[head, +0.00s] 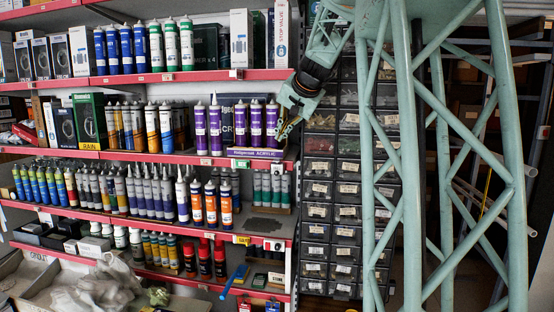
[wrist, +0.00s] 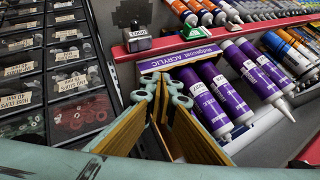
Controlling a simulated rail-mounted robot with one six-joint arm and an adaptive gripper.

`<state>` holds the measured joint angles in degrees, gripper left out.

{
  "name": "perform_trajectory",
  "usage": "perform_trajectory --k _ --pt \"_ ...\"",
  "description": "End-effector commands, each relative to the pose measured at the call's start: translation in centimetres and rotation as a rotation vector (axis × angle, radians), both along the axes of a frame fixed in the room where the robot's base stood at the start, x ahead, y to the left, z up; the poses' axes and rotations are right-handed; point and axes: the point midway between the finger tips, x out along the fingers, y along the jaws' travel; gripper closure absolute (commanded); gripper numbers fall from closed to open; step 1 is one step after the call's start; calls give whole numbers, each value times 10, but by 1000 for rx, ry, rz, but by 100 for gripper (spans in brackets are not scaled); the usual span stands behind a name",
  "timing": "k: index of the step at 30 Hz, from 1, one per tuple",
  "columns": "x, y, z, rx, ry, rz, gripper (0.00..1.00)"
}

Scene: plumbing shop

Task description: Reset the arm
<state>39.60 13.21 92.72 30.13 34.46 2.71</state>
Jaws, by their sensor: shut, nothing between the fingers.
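My gripper (head: 284,132) is at the right end of the second shelf in the head view, beside the purple sealant tubes (head: 257,122) and in front of the edge of the drawer cabinet (head: 345,165). In the wrist view, my gripper (wrist: 163,92) has its teal fingers with yellow-brown pads together, with nothing between them. The purple tubes (wrist: 216,99) lie just to its right there, and the purple acrylic label strip (wrist: 180,59) is just beyond the fingertips. I cannot tell whether the fingers touch the strip. My arm (head: 318,58) reaches down from the top of the head view.
Shelves with red edges (head: 160,157) hold several rows of tubes, cans and boxes on the left. The small-parts cabinet also shows at the left of the wrist view (wrist: 22,75).

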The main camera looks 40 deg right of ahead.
Motion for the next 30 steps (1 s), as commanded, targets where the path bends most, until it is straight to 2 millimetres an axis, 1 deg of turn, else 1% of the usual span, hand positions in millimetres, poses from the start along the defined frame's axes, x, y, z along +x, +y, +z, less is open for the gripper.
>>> perform_trajectory --k 27,30 --pt "0 0 0 0 0 0 100" --pt "2 7 2 -12 -7 7 100"
